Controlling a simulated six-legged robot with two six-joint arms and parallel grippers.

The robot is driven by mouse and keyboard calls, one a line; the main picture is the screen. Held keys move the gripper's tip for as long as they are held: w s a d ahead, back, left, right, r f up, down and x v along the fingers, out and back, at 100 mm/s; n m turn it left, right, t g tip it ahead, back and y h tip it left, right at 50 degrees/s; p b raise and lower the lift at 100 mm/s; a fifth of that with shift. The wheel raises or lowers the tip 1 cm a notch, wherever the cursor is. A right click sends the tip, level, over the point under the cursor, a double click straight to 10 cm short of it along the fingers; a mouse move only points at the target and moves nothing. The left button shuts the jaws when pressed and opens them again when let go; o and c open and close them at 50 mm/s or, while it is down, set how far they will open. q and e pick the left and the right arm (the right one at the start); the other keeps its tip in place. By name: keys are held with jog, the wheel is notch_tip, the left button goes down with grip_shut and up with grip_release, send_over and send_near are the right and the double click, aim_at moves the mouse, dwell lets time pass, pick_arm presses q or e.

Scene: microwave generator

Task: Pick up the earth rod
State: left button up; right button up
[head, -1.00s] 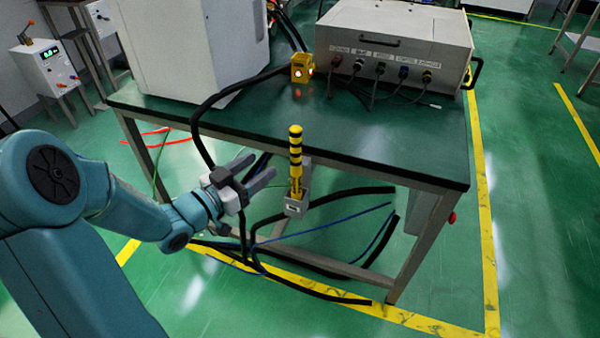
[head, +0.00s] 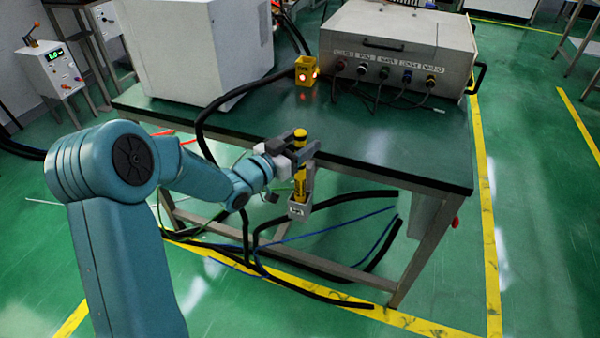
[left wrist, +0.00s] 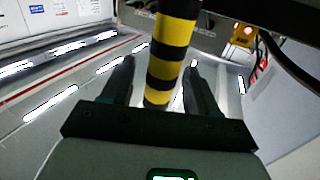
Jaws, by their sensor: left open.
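The earth rod (head: 300,178) is yellow with black bands. It stands upright in a small grey holder (head: 297,210) at the table's front edge. My left gripper (head: 304,152) is at the rod's upper part, with its fingers on either side of it. In the left wrist view the striped rod (left wrist: 171,50) rises between the two dark fingers of the open left gripper (left wrist: 160,88). A gap shows between the rod and each finger there. In the head view the gripper hides part of the rod's upper half. My right gripper is not in view.
The dark green table (head: 400,150) carries a large white cabinet (head: 205,50), a grey generator box (head: 400,45) with cables, and a yellow box with lit lamps (head: 307,70). Black cables (head: 330,200) hang and lie below the table's front edge.

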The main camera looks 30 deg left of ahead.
pick_arm(q)
grip_shut()
notch_tip(320, 180, up, 20)
jog(key=p, duration=0.4)
jog(key=shift+p, duration=0.35)
